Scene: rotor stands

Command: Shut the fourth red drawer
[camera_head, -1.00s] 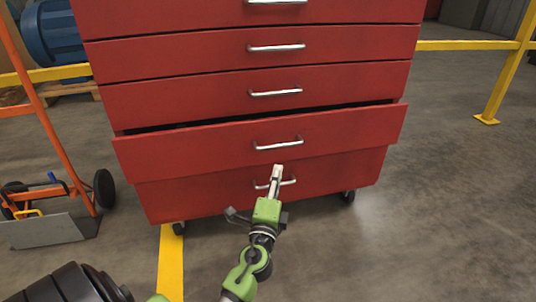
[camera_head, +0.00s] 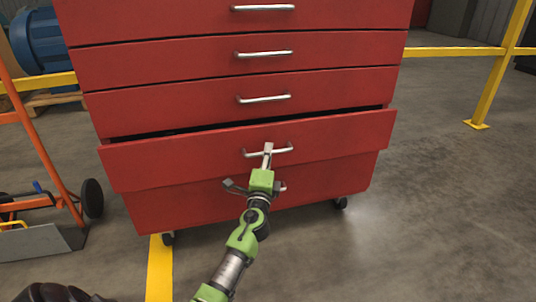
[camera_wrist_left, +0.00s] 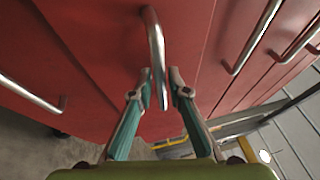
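The red cabinet's drawer fourth from the top of the head view (camera_head: 190,158) stands slightly out, with a dark gap along its top edge. Its silver handle (camera_head: 285,150) is partly covered by my left gripper (camera_head: 267,150), which is in front of it. In the left wrist view, the handle (camera_wrist_left: 156,45) runs between the two fingertips of the left gripper (camera_wrist_left: 160,88). The fingers are apart, with the bar between them and a narrow gap showing; firm contact cannot be told. My right gripper is not in view.
The drawers above (camera_head: 180,102) look closed. The bottom drawer (camera_head: 180,208) sits below, its handle mostly hidden by my arm. An orange hand truck (camera_head: 45,165) stands at left, yellow railing (camera_head: 495,65) behind. Floor at right (camera_head: 450,200) is clear.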

